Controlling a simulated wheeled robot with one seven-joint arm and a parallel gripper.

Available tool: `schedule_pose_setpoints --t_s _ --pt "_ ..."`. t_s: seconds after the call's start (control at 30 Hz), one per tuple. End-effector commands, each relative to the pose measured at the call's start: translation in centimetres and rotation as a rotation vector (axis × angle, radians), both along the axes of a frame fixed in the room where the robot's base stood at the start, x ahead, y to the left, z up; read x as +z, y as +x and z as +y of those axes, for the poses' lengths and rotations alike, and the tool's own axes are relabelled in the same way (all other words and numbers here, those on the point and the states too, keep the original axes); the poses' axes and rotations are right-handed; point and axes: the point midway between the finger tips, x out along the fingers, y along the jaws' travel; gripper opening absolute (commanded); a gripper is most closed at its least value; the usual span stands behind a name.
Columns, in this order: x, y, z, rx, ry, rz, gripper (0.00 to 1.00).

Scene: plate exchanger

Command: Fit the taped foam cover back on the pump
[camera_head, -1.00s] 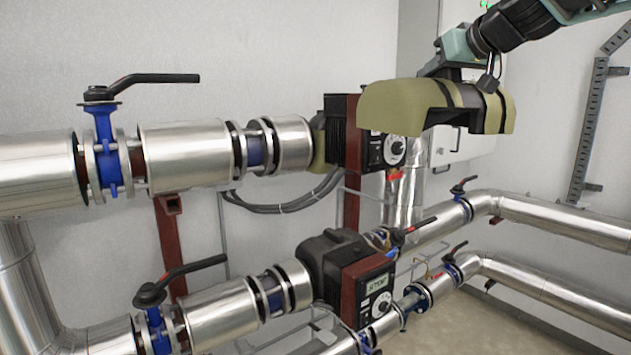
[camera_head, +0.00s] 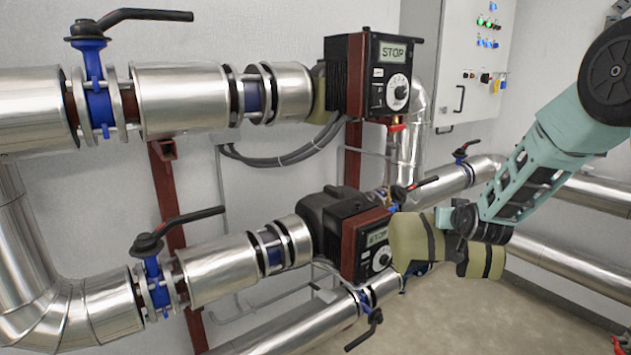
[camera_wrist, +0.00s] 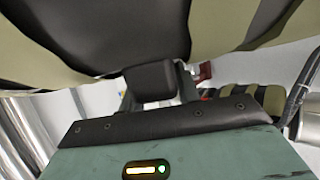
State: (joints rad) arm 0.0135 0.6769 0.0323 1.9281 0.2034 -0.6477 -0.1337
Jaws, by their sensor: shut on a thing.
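The foam cover (camera_head: 408,243) is olive with black tape bands. It hangs in the air at the right of the lower pump (camera_head: 362,245), close to its display face and partly in front of its right edge. Whether they touch I cannot tell. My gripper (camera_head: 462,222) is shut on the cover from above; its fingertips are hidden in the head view. In the wrist view the cover (camera_wrist: 250,25) fills the top, with a dark block (camera_wrist: 152,82) at the jaws. The upper pump (camera_head: 375,75) shows STOP, its front bare, with an olive foam piece (camera_head: 319,95) at its pipe side.
Silver pipes with black-handled valves (camera_head: 92,80) run left of both pumps. A grey control cabinet (camera_head: 465,65) hangs at the back. Open floor (camera_head: 480,310) shows at the lower right.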

Motion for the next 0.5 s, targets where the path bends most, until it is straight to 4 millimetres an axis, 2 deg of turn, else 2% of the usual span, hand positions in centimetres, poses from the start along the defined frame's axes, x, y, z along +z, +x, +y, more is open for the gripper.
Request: schedule_pose_setpoints --t_s 0.03,0.2,0.4,0.5 --pt "-3.7 -1.0 -0.2 -0.003 -0.001 0.011 0.0" --pt "-12.1 -4.8 -0.4 0.002 -0.001 0.011 0.0" --pt "-20.6 -10.9 0.1 0.043 0.0 0.013 0.0" --pt "-23.5 -13.8 0.6 0.068 -0.001 0.011 0.0"
